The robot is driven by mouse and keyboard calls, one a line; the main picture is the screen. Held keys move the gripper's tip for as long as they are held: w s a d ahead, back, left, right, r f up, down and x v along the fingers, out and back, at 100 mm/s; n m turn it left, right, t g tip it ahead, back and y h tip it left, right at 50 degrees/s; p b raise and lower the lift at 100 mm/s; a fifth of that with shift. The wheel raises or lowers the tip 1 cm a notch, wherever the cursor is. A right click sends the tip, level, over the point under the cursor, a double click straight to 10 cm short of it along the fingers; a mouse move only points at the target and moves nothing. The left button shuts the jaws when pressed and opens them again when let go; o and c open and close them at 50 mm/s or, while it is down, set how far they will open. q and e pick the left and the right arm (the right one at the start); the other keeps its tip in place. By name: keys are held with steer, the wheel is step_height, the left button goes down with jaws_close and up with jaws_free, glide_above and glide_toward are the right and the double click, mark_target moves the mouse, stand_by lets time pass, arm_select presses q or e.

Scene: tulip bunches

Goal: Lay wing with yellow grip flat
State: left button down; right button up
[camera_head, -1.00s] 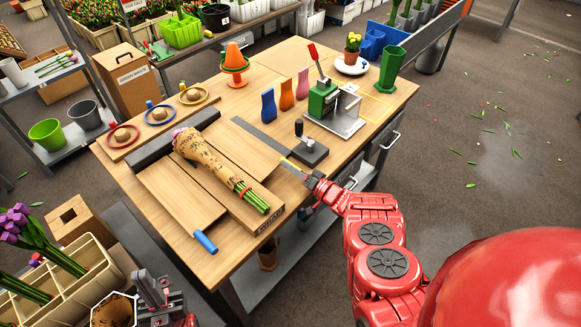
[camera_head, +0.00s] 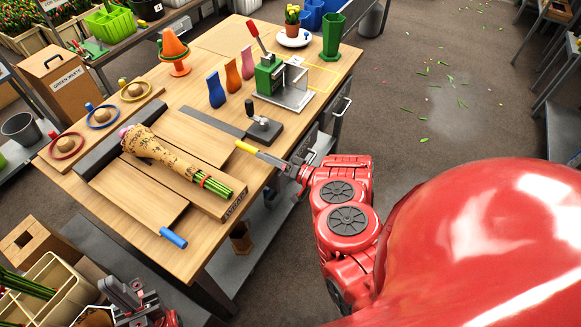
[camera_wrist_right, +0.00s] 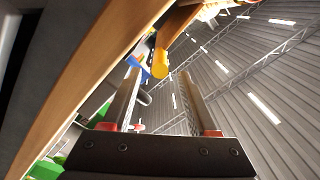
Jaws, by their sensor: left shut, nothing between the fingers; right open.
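The wing with the yellow grip is a wooden board (camera_head: 193,137) on the far side of the wrapped tulip bunch (camera_head: 160,156); it looks flat in the head view. Its yellow grip (camera_head: 246,147) points at my right gripper (camera_head: 266,157). In the right wrist view the yellow grip (camera_wrist_right: 160,63) shows just beyond and between the open fingers (camera_wrist_right: 160,82), with no visible contact. The bunch lies on the middle board (camera_head: 222,205). The other wing (camera_head: 130,195), with a blue grip (camera_head: 173,237), lies on the near side. My left gripper (camera_head: 133,292) is shut and empty at lower left.
A black-handled lever tool (camera_head: 263,124) stands just beyond the yellow grip. Blue, orange and pink vases and a green press (camera_head: 270,77) stand farther back on the table. Ribbon rings line the left edge. The table's front edge (camera_head: 262,190) runs under my right arm.

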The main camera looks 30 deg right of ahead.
steer(key=v, duration=0.9)
steer(key=shift+s+d, duration=0.15)
steer(key=shift+s, duration=0.1)
